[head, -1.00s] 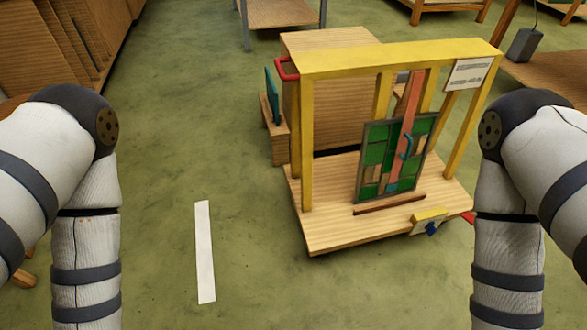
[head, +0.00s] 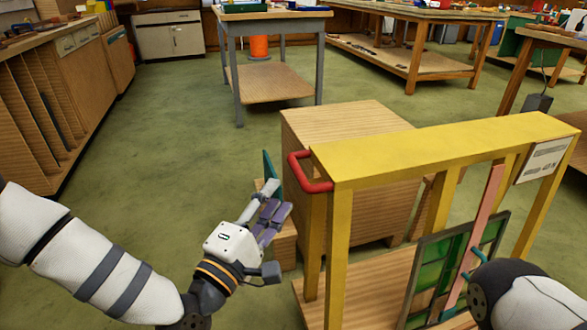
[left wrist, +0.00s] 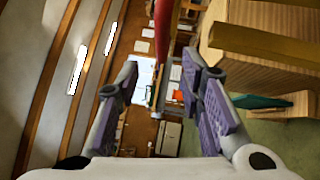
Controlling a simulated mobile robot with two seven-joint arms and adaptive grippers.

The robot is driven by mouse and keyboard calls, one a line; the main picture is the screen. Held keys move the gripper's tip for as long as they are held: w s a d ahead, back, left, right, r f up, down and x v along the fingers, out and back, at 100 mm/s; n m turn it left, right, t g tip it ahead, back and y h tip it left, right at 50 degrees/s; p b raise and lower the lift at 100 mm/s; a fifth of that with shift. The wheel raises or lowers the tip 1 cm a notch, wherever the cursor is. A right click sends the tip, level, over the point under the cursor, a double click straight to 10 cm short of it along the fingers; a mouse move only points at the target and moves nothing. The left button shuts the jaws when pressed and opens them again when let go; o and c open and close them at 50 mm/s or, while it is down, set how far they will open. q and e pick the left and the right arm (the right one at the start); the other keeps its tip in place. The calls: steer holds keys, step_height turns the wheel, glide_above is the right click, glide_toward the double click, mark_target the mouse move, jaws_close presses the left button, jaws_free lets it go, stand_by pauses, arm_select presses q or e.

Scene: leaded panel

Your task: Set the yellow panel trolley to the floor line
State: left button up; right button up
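The yellow panel trolley (head: 440,145) stands at the right of the head view. It has a yellow frame on a wooden deck (head: 345,290). A red handle (head: 305,172) sticks out at the left end of its top beam. A green leaded panel (head: 440,275) leans inside, partly hidden by my right arm. My left gripper (head: 270,210) is open and empty, left of and below the red handle. In the left wrist view the handle (left wrist: 164,30) shows beyond the open fingers (left wrist: 160,85), apart from them. My right gripper and the white floor line are outside these views.
A wooden box (head: 350,130) stands behind the trolley, with a small wooden stand (head: 286,240) beside it. A grey-legged table (head: 270,15) and workbenches are farther back. A slotted wooden cabinet (head: 50,110) lines the left. Green floor (head: 180,140) is clear between.

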mark_target(296, 166)
arm_select(q)
steer(key=x, duration=0.9)
steer(key=shift+w+d+f, duration=0.1)
steer(key=shift+w+d, duration=0.05)
steer(key=shift+d, duration=0.05)
steer(key=shift+c, duration=0.6)
jaws_close()
